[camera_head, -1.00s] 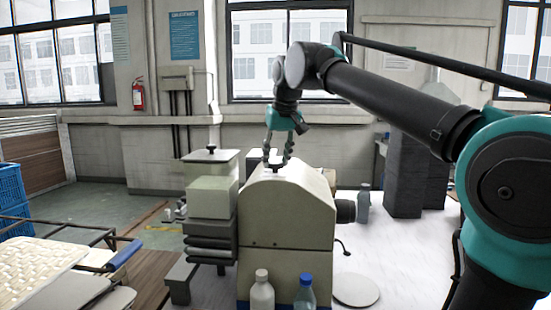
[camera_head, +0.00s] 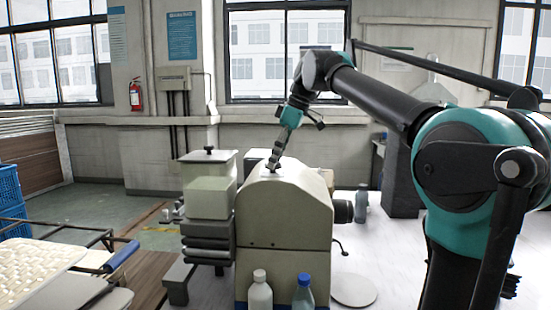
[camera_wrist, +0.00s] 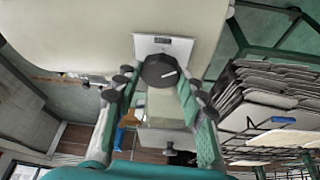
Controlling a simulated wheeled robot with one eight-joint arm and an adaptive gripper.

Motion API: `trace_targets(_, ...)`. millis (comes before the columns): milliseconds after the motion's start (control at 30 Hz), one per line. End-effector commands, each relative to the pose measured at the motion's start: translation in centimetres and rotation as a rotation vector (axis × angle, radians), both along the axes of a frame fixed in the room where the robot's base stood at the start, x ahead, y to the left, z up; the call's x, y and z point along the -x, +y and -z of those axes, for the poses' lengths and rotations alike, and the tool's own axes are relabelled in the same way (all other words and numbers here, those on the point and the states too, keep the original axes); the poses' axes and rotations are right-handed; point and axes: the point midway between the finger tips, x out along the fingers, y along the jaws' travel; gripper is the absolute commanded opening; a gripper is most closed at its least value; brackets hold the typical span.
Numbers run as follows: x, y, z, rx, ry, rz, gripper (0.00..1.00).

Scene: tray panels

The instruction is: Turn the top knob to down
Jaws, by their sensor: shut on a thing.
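The top knob (camera_wrist: 158,70) is round and black with a white pointer line, on a white plate (camera_wrist: 185,48) on the machine's rounded top. In the wrist view the line points right and slightly up. In the head view the beige machine (camera_head: 290,230) stands on the white table, and the small knob (camera_head: 272,172) is at its top. My gripper (camera_wrist: 160,80) has its two padded fingers on either side of the knob and is shut on it. In the head view my gripper (camera_head: 273,165) leans over the machine's top, with its fingers overlapping.
A pale box (camera_head: 210,197) on dark stacked blocks stands left of the machine. A white bottle (camera_head: 260,292) and a blue-capped bottle (camera_head: 304,292) stand in front. A grey bottle (camera_head: 361,206) is to the right. A round disc (camera_head: 354,290) lies on the table.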

Motion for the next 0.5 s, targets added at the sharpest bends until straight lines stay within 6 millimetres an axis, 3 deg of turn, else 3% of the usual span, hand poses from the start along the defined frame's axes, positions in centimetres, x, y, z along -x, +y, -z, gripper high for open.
trace_targets(500,-0.51,0.0,0.05,0.002,0.001,-0.489,0.11)
